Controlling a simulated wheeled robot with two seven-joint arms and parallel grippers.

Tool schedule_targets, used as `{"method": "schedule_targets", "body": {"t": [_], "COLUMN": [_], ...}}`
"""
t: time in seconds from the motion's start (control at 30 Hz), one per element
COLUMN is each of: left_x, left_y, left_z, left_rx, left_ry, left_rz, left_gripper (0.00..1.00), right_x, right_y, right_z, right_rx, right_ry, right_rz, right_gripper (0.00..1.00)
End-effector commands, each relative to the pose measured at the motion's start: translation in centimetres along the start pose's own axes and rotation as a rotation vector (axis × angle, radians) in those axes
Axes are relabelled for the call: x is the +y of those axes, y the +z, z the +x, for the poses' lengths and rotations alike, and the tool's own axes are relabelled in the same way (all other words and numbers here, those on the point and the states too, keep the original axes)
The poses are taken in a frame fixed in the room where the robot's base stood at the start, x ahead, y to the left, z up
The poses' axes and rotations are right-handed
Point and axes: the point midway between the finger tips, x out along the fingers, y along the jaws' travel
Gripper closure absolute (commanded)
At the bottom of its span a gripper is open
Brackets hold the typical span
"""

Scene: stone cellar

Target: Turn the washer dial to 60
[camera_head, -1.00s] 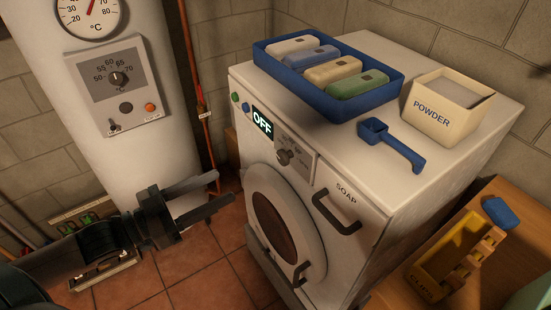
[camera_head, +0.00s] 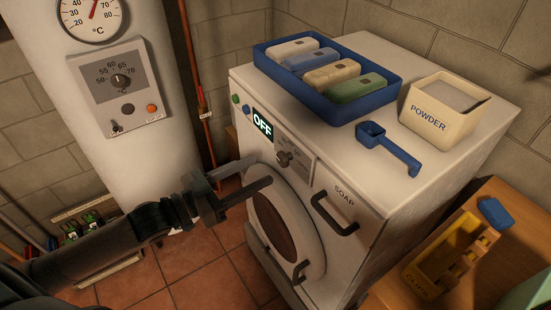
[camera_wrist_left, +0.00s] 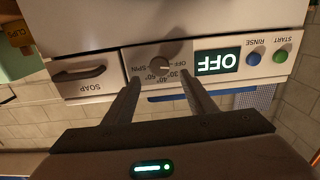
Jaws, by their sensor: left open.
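The white washer (camera_head: 345,215) stands in the middle of the head view, its round door (camera_head: 285,225) shut. Its dial (camera_head: 284,158) is a grey knob right of the display (camera_head: 262,124), which reads OFF. The dial also shows in the left wrist view (camera_wrist_left: 160,65), with markings OFF, 30, 40, 60 and SPIN around it; its exact pointing is hard to read. My left gripper (camera_head: 264,173) is open and empty, just left of the dial in the head view. In the left wrist view its fingers (camera_wrist_left: 158,85) point toward the dial, apart from it. My right gripper is out of view.
A blue tray (camera_head: 300,88) of soap bars, a powder box (camera_head: 440,122) and a blue scoop (camera_head: 395,150) rest on the washer. The soap drawer handle (camera_head: 335,218) sticks out right of the dial. The white boiler (camera_head: 140,130) stands left.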

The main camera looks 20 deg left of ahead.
Motion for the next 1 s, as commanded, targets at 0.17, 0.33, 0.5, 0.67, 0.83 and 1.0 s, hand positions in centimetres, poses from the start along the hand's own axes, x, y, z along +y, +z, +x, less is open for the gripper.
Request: {"method": "schedule_targets", "body": {"t": [0.17,0.33,0.5,0.67,0.83,1.0], "left_x": [0.0,0.1,0.0,0.1,0.1,0.1], "left_y": [-0.3,-0.3,-0.2,-0.1,0.0,0.0], "left_z": [2.4,4.5,6.1,6.7,6.8,6.8], "left_rx": [0.003,0.002,0.001,0.0,-0.001,0.0], "left_ry": [0.0,0.001,0.0,0.001,0.001,0.001], "left_rz": [0.001,0.001,0.0,0.001,0.001,0.001], "left_gripper": [0.49,0.49,0.49,0.49,0.49,0.56], "right_x": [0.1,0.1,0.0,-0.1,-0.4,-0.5], "right_y": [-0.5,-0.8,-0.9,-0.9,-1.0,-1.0], "right_z": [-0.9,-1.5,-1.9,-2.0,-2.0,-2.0], "right_rx": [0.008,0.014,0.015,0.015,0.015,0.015], "right_ry": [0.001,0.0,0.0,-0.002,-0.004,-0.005], "right_rz": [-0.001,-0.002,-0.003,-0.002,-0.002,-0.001], "right_gripper": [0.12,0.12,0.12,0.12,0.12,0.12]}}
